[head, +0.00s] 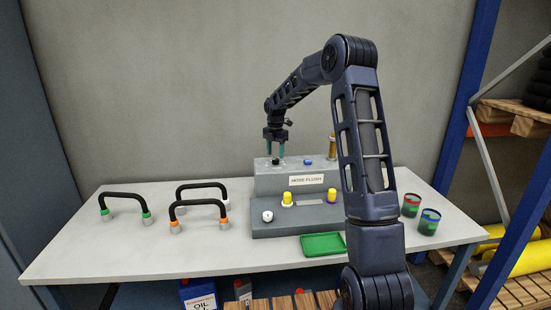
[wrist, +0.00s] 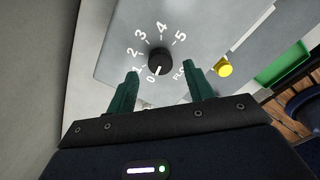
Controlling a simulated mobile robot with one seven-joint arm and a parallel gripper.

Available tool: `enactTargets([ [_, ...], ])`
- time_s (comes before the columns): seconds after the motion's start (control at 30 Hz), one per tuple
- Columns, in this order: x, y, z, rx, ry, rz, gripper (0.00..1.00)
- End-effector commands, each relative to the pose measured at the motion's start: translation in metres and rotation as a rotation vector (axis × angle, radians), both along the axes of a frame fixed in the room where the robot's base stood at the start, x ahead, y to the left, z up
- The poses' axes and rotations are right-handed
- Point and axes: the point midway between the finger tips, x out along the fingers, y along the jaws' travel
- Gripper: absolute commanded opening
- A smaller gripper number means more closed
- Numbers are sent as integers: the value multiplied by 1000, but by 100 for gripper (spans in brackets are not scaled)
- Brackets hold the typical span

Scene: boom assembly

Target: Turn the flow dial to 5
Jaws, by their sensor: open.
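The flow dial (wrist: 159,60) is a round black knob on the grey panel, with white numbers 0 to 5 around it. Its white mark points down toward the 0 in the wrist view. In the head view the dial (head: 276,162) sits on top of the grey hose flush unit (head: 265,185). My gripper (wrist: 160,69) is open, with one green finger on each side of the dial in the wrist view. In the head view my gripper (head: 276,152) points down just above the dial. I cannot tell whether the fingers reach down beside it.
A blue button (head: 307,161) and a brass post (head: 332,147) are on the unit. Yellow knobs (head: 287,198) are on its lower step. Black hoses with coloured ends (head: 125,197) stand left. A green tray (head: 323,244) lies in front, and cups (head: 429,221) stand right.

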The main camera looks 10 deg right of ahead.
Motion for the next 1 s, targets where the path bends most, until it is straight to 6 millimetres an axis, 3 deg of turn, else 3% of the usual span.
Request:
enactTargets([
  [0.23,0,0,-26,0,0,-1,52],
  [0.6,0,0,-30,-1,-1,-1,52],
  [0.63,0,0,-30,-1,-1,-1,50],
  [0.83,0,0,-30,0,-1,-1,11],
  [1.0,0,0,-30,0,-1,-4,8],
])
